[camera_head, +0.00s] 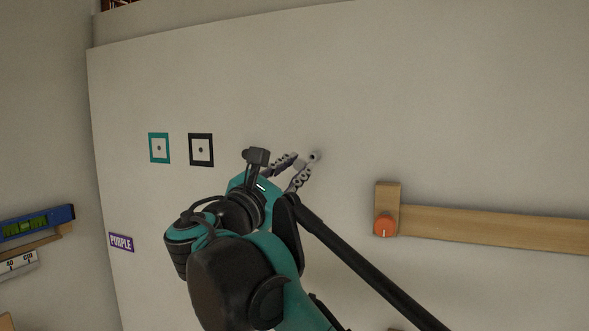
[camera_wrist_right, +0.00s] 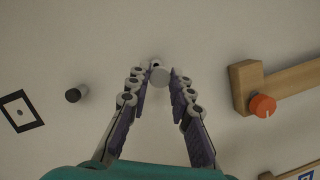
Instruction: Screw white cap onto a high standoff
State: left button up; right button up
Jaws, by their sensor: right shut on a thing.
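My right gripper (camera_head: 298,168) reaches up in front of the pale wall panel. In the right wrist view, my right gripper (camera_wrist_right: 160,76) is shut on a round white cap (camera_wrist_right: 161,79), held between the fingertips. A light standoff (camera_head: 315,156) sticks out of the panel just beyond the fingertips. In the wrist view the standoff (camera_wrist_right: 155,63) shows partly behind the cap, with a dark hole in its end. The cap is close to it and slightly off its centre; I cannot tell whether they touch. My left gripper is not in view.
A dark grey peg (camera_wrist_right: 73,95) stands left of the gripper, near a black square frame (camera_head: 201,150). A teal frame (camera_head: 159,148) is farther left. A wooden bar (camera_head: 480,225) with an orange knob (camera_head: 385,225) is at right. A purple label (camera_head: 121,242) is lower left.

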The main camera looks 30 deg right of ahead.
aim_at(296, 167)
jog(key=shift+w+d+f, duration=0.1)
jog(key=shift+w+d, duration=0.1)
jog(key=shift+d, duration=0.2)
jog(key=shift+w+d+r+p, duration=0.2)
jog(key=shift+w+d+p, duration=0.15)
jog(key=shift+w+d, duration=0.1)
jog(key=shift+w+d+r, duration=0.15)
jog(key=shift+w+d, duration=0.05)
jog(key=shift+w, duration=0.1)
jog(key=shift+w+d, duration=0.2)
jog(key=shift+d, duration=0.05)
jog(key=shift+x, duration=0.8)
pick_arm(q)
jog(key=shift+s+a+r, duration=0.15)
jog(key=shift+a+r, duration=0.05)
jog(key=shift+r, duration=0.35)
pick_arm(e)
jog(key=shift+a+f, duration=0.1)
jog(key=shift+f, duration=0.15)
jog(key=shift+a, duration=0.1)
